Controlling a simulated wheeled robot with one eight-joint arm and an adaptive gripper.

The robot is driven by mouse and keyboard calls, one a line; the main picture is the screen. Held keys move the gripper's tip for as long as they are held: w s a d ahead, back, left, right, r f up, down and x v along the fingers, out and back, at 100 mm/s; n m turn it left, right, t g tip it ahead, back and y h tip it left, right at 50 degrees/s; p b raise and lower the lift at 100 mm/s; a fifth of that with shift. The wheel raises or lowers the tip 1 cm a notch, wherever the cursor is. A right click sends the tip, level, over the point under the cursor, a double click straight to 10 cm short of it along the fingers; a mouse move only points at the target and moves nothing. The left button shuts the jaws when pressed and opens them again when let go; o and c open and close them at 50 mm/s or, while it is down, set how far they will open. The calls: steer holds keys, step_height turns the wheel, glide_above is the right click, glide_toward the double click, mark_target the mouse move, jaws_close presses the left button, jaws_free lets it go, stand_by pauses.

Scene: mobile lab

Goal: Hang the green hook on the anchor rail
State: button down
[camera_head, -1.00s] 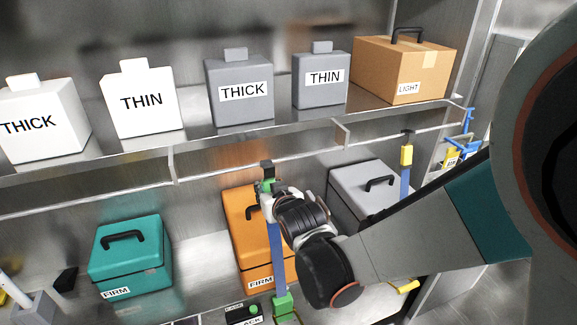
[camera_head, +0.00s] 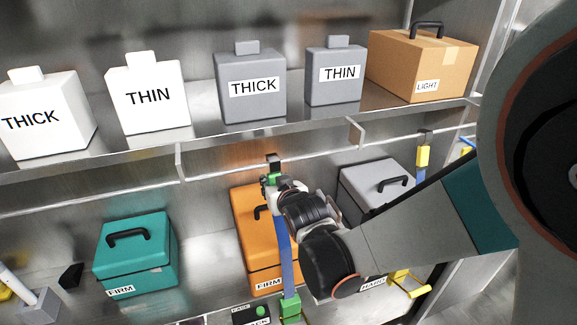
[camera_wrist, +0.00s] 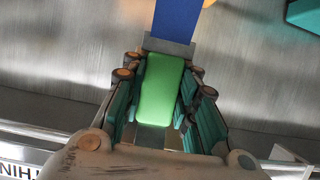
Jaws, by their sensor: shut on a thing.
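The green hook (camera_head: 273,179) has a green block with a dark hook on top, and a blue strap (camera_head: 286,252) runs down from it to a lower green block (camera_head: 290,306). My gripper (camera_head: 268,187) is shut on the upper green block. In the wrist view the green block (camera_wrist: 162,85) sits between my fingers, with the blue strap beyond it. The anchor rail (camera_head: 222,169) is a thin bar below the upper shelf. The hook's dark top overlaps the rail in the head view; I cannot tell whether it is over the bar or in front of it.
An orange case (camera_head: 262,272) stands just behind the strap. A grey case (camera_head: 372,182) is to the right and a teal case (camera_head: 137,250) to the left. A yellow hook with blue strap (camera_head: 422,156) hangs farther right. Labelled containers stand on the upper shelf (camera_head: 205,134).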

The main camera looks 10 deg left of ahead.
steer(key=shift+w, duration=0.1)
steer(key=c, duration=1.4)
jaws_free()
steer(key=shift+o, duration=1.1)
